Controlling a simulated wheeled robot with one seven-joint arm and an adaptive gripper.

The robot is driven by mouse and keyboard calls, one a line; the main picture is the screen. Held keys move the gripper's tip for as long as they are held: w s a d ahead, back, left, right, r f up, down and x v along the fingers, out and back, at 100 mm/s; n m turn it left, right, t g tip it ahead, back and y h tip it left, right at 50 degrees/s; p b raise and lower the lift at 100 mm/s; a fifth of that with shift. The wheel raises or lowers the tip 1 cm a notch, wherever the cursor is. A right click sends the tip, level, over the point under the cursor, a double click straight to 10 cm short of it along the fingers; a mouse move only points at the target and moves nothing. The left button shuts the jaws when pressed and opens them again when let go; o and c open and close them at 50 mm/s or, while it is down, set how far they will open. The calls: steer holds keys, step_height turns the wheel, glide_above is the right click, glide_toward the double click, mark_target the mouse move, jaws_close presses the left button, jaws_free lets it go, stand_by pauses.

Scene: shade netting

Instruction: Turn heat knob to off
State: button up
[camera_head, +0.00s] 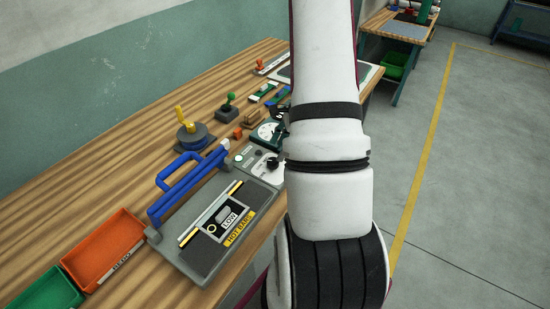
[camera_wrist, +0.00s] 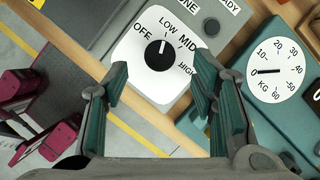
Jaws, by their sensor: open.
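The heat knob (camera_wrist: 159,55) is a round black knob with a white pointer mark, on a white dial plate (camera_wrist: 136,82) lettered OFF, LOW, MID and HIGH. Its mark points up in the wrist view, roughly toward LOW. In the head view the dark knob (camera_head: 272,164) shows just left of my arm. My gripper (camera_wrist: 157,64) is open, with one teal finger on each side of the knob in the wrist view. I see no contact with the knob; the height gap is hard to judge. My arm hides the gripper in the head view.
A scale with a KG dial (camera_wrist: 277,70) lies right of the knob. In the head view, a HOT BAR sealer (camera_head: 210,255) with a blue handle (camera_head: 185,185) and a LOW display stands nearer. Orange (camera_head: 130,228) and green bins are at lower left. The floor right of the bench is clear.

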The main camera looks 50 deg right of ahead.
mark_target(272, 161)
steer(key=x, duration=0.5)
steer(key=shift+w+f+p, duration=0.1)
steer(key=shift+f+p, duration=0.2)
steer(key=shift+c, duration=0.2)
steer(key=c, duration=1.1)
